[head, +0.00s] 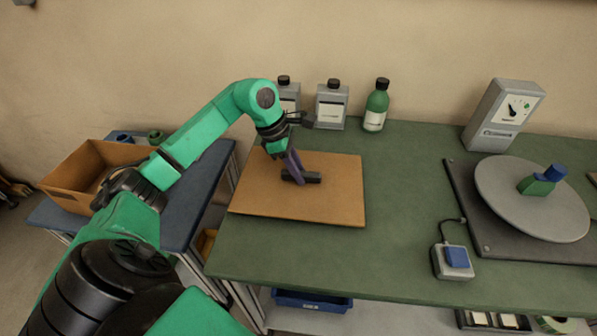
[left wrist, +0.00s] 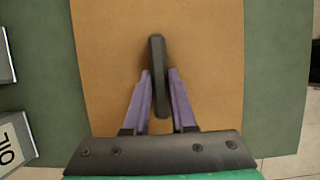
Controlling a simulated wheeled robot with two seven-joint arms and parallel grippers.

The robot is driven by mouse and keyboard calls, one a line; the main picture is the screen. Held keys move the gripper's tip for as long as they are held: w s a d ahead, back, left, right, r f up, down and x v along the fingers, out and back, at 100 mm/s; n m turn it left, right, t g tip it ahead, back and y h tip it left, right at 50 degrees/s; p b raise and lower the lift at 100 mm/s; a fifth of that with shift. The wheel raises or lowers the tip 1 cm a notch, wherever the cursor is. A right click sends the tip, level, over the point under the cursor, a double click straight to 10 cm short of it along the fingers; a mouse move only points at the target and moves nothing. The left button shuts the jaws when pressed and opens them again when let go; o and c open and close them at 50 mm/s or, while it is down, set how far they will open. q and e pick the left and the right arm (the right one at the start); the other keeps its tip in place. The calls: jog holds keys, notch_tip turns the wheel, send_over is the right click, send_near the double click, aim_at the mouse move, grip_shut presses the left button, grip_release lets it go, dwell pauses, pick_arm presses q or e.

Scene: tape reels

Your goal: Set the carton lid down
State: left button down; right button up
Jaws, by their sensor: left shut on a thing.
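The carton lid (head: 335,200) is a flat brown cardboard panel with a black bar handle (head: 310,178) in its middle. It lies level over the left part of the green table; I cannot tell whether it touches the tabletop. My left gripper (head: 297,177), with purple fingers, comes down from above and is shut on the handle. In the left wrist view the fingers (left wrist: 162,100) sit on both sides of the handle (left wrist: 158,60), with the lid (left wrist: 105,50) beneath. The right gripper is not in view.
An open carton (head: 70,190) stands on the blue table at left. Bottles (head: 375,105) stand behind the lid. A grey turntable disc (head: 530,200), a gauge box (head: 503,115) and a blue-button switch (head: 453,262) are at right. The green table's middle (head: 405,190) is clear.

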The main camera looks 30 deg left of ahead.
pick_arm(q)
jog(key=shift+f, duration=0.45)
jog(key=c, duration=0.7)
grip_release()
jog(key=shift+c, duration=0.2)
jog(key=shift+a+r, duration=0.1)
jog(key=shift+r, duration=0.2)
jog(key=v, duration=1.1)
jog(key=shift+s+r+b, duration=0.15)
jog(key=shift+r+b, duration=0.15)
jog(key=shift+b, duration=0.05)
jog(key=shift+a, duration=0.15)
